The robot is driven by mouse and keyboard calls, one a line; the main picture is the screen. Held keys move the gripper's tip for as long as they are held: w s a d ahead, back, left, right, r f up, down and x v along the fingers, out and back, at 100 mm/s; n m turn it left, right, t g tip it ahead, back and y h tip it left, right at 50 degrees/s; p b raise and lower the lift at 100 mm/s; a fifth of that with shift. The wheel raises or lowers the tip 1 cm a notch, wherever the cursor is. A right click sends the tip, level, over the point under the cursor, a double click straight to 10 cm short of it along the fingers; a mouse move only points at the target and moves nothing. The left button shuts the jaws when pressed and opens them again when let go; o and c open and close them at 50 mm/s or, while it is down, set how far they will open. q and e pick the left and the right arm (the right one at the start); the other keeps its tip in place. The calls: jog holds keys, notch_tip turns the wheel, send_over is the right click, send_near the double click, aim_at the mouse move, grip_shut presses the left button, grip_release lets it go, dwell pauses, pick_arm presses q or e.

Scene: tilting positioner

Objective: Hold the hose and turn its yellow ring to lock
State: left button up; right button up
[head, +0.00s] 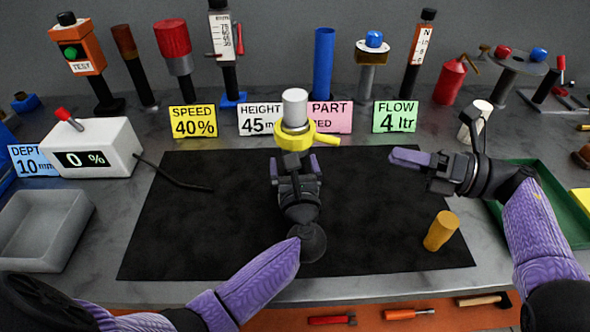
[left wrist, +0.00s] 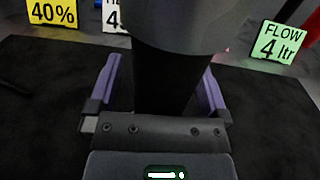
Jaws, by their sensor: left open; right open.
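The hose stands upright at the centre of the black mat, with a pale grey cylindrical top (head: 295,106) and a yellow ring (head: 297,136) below it. The ring's lever sticks out to the right. My left gripper (head: 293,166) is open below the ring and hides the part behind it. In the left wrist view a dark upright body (left wrist: 165,80) lies between its two purple fingers, with a gap on each side; a grey part (left wrist: 185,22) is above. My right gripper (head: 412,160) is open and empty, pointing left, right of the ring and apart from it.
A tan cylinder (head: 441,231) stands on the mat (head: 200,240) at the right. Sign cards, including a yellow one (head: 193,121), line the back. A grey bin (head: 42,228) and a green tray (head: 568,228) flank the mat.

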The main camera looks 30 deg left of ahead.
pick_arm(q)
grip_shut()
dwell(0.3)
pick_arm(e)
jog(key=shift+f, duration=0.1)
jog(key=shift+c, duration=1.3)
jog(key=t, duration=0.1)
jog(key=w+f+m+t, duration=0.1)
jog(key=f+m+t, duration=0.1)
jog(key=t, duration=0.1)
jog(key=shift+w+d+f, duration=0.15)
jog(key=shift+w+d, duration=0.05)
jog(key=shift+d, duration=0.1)
jog(key=c, duration=0.5)
jog(key=m+t, duration=0.1)
jog(key=s+f+m+t, duration=0.1)
jog(key=t, duration=0.1)
jog(key=s+m+t, duration=0.1)
jog(key=shift+s+a+f+m+h, duration=0.25)
jog(key=shift+f+m+h, duration=0.05)
jog(key=shift+f, duration=0.05)
grip_shut()
jog(key=s+a+r+m+t+h, duration=0.1)
jog(key=s+m+t, duration=0.5)
jog(key=s+m, duration=0.3)
jog(key=s, duration=0.4)
jog(key=shift+s+a+r+m+h, duration=0.2)
jog(key=shift+m+h, duration=0.1)
jog(key=shift+h, duration=0.1)
